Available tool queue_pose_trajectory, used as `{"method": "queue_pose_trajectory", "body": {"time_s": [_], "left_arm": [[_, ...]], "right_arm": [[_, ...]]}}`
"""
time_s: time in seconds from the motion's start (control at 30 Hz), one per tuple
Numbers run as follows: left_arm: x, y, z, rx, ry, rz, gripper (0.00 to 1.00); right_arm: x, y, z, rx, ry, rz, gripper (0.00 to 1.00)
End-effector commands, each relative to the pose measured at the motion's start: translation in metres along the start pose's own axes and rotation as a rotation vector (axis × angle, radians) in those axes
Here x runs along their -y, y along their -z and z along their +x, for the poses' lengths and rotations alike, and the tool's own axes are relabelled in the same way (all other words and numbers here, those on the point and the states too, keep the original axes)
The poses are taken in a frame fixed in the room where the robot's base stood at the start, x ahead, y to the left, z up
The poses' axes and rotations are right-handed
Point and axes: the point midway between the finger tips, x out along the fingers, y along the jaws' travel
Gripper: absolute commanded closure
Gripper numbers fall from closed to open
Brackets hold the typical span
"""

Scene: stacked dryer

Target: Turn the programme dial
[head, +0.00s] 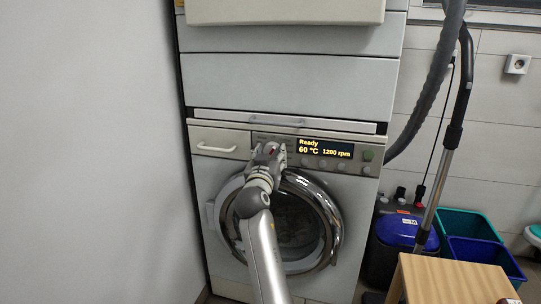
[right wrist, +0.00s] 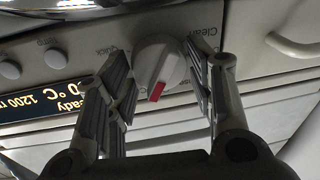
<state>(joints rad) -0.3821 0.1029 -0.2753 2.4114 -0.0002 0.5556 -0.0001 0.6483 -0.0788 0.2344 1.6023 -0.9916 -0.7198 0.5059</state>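The programme dial (right wrist: 158,62) is a round pale knob with a red mark on its grip bar, on the washing machine's front panel. In the right wrist view, which shows the panel upside down, the red mark lies at the lower edge of the dial. My right gripper (right wrist: 157,82) is open, with one finger on each side of the dial; I cannot tell whether either finger touches it. In the head view my right gripper (head: 268,152) is at the panel, left of the lit display, and mostly hides the dial. My left gripper is not in view.
The display (head: 325,148) reads Ready, 60 °C, 1200 rpm. The detergent drawer (head: 218,142) is left of the dial, the round door (head: 325,205) below. A wooden table (head: 450,282) stands at the lower right.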

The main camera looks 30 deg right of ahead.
Motion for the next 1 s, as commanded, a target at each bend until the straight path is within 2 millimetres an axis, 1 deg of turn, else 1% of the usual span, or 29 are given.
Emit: {"method": "queue_pose_trajectory", "body": {"time_s": [0.03,0.1,0.37,0.47,0.57,0.83,1.0], "left_arm": [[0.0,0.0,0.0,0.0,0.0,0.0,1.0],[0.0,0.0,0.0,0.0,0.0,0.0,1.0],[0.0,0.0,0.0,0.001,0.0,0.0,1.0],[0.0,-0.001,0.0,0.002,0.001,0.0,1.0],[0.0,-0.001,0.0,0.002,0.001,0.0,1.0],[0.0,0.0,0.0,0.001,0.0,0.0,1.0],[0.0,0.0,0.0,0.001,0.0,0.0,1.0]], "right_arm": [[0.0,0.0,0.0,0.0,0.0,0.0,0.41],[0.0,0.0,0.0,-0.001,0.0,0.0,0.33],[0.0,0.001,0.0,-0.003,0.0,0.0,0.33],[0.0,0.001,-0.003,-0.003,0.0,0.0,0.33],[0.0,0.001,-0.013,-0.003,0.001,0.0,0.33],[0.001,0.0,-0.057,-0.001,0.002,0.002,0.33],[0.0,0.0,-0.072,-0.001,0.001,0.0,0.33]]}}
